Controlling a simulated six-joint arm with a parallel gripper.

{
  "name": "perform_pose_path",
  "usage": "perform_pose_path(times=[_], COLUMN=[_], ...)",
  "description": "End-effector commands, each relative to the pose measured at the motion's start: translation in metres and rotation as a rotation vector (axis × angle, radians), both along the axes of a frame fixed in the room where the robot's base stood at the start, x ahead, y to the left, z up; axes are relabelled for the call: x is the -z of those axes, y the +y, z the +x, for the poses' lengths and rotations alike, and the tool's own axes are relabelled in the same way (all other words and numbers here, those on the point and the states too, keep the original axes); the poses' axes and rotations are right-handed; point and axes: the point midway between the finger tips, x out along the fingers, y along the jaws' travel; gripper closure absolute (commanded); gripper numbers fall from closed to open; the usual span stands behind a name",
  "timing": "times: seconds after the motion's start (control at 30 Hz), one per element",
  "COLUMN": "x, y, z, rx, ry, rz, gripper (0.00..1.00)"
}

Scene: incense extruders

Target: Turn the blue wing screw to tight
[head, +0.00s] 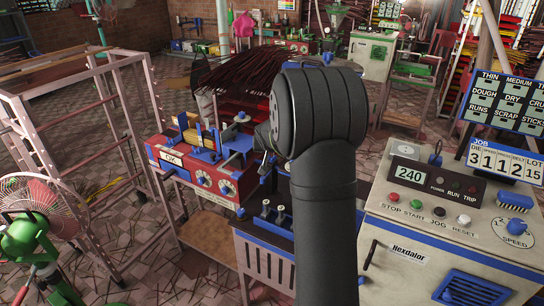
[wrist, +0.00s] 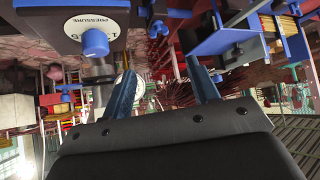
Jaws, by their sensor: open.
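My gripper (wrist: 163,88) shows in the wrist view with its two blue-grey fingers apart and nothing between them. In the head view my dark arm hides it. A red machine (head: 228,185) with blue parts and an "OK" plate stands left of my arm in the head view. Several blue parts stand on top of it, and I cannot tell for sure which is the wing screw. In the wrist view a flat blue part (wrist: 222,42) lies up and right of the fingers, apart from them. A round blue knob (wrist: 95,42) under a "PRESSURE" label is up and left.
A control cabinet (head: 450,215) with buttons, a "240" display and blue trim stands at the right. A pink metal rack (head: 112,130) and a green fan (head: 30,238) stand at the left. Dark sticks (head: 245,75) lie behind the machine. Tiled floor (head: 150,255) is open in front.

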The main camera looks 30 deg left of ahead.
Motion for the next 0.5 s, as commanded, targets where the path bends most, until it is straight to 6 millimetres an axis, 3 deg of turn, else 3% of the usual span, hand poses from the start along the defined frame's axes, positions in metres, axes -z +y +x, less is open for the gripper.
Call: perform_pose_path(times=[0.5], x=[0.065], y=[0.029], z=[0.056], rx=[0.001], ry=[0.003], rz=[-0.001], gripper=[0.45])
